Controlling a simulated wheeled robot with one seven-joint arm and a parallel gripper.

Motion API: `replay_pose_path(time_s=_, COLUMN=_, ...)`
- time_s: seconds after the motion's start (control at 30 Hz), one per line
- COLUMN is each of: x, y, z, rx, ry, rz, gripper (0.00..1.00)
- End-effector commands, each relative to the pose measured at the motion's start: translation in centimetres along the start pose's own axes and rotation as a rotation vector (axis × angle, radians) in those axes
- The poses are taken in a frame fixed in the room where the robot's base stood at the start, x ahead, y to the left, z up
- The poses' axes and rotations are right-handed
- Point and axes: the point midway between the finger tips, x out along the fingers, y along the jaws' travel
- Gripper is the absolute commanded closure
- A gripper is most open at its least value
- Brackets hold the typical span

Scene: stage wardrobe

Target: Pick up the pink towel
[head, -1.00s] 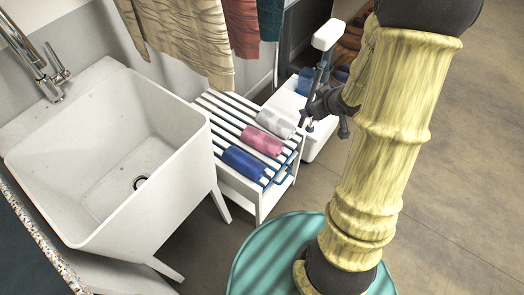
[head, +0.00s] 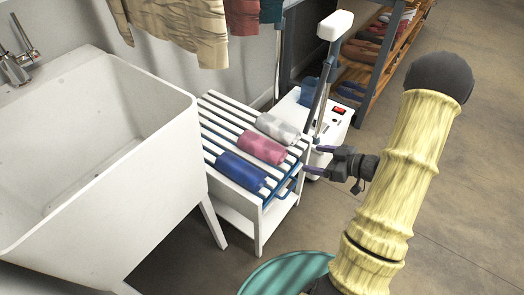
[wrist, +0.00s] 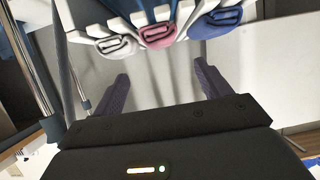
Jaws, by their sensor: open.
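The pink towel (head: 262,149) is rolled and lies on the white slatted rack (head: 213,137), between a white rolled towel (head: 278,129) and a blue rolled towel (head: 242,170). In the wrist view the pink towel's rolled end (wrist: 158,36) shows at the top centre, with the white roll on its left and the blue one on its right. My gripper (head: 312,159) is open and empty, to the right of the rack and apart from the towels. In the wrist view its two fingers (wrist: 160,88) are spread wide, below the towel ends in the picture.
A white sink (head: 110,170) stands left of the rack. Clothes (head: 185,28) hang above and behind it. A white box with a red switch (head: 338,111) and an upright post stand close behind my gripper. Wooden shelves (head: 378,50) hold shoes. Floor at right is clear.

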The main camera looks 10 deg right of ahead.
Motion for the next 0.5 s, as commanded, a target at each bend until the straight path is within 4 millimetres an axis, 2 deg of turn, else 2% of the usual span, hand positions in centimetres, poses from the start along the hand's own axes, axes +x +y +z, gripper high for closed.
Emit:
replay_pose_path(time_s=0.17, x=0.1, y=0.0, z=-0.1, rx=-0.001, ry=-0.001, rz=0.000, gripper=0.24)
replay_pose_path(time_s=0.27, x=0.9, y=0.0, z=0.1, rx=-0.001, ry=-0.001, rz=-0.001, gripper=0.24)
replay_pose_path(time_s=0.5, x=4.8, y=0.0, z=0.3, rx=-0.003, ry=-0.001, rz=-0.002, gripper=0.24)
